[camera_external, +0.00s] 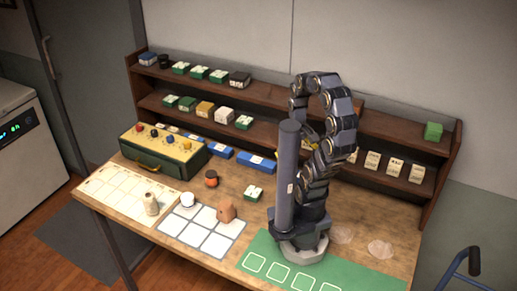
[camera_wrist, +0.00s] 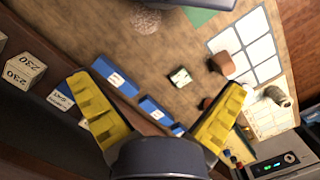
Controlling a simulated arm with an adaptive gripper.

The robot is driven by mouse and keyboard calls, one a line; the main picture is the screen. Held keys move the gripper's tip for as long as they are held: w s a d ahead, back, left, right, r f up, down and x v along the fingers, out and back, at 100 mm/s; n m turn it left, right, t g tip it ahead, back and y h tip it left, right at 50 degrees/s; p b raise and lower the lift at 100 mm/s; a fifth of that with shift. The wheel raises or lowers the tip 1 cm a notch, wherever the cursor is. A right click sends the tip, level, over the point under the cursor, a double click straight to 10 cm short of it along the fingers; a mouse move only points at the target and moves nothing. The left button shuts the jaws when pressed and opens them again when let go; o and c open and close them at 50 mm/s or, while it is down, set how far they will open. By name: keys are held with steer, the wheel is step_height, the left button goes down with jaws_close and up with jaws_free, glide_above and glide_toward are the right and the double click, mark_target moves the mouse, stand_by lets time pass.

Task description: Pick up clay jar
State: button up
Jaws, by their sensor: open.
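A brown clay jar (camera_external: 227,212) stands on the white grid mat at the front middle of the table. In the wrist view the clay jar (camera_wrist: 222,64) is right of centre, beyond the right finger. A smaller orange jar with a dark top (camera_external: 211,178) stands behind it; its dark orange shape (camera_wrist: 206,103) is partly behind the right finger in the wrist view. My gripper (camera_wrist: 160,95) is open and empty, its two yellow fingers wide apart above the table. In the external view my arm mostly hides the gripper, with a little yellow showing near the shelf.
A beige bottle (camera_external: 151,205) and a white round container (camera_external: 188,199) stand left of the clay jar. A small green-and-white box (camera_external: 253,193) lies to its right. A green case (camera_external: 163,151) and a stocked shelf (camera_external: 265,90) stand behind.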

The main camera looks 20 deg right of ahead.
steer(key=shift+c, duration=1)
steer(key=shift+w, duration=0.15)
steer(key=n+t+y, duration=0.2)
steer(key=n, duration=1.3)
glide_above(212, 180)
steer(key=w, duration=0.2)
steer(key=f, duration=2.2)
steer(key=shift+s+d+f, duration=0.1)
steer(key=shift+s+d, duration=0.1)
steer(key=shift+d, duration=0.05)
steer(key=f, duration=0.7)
steer(key=shift+w+a+f, duration=0.2)
steer(key=shift+w+f, duration=0.05)
steer(key=shift+f, duration=0.05)
steer(key=c, duration=1.2)
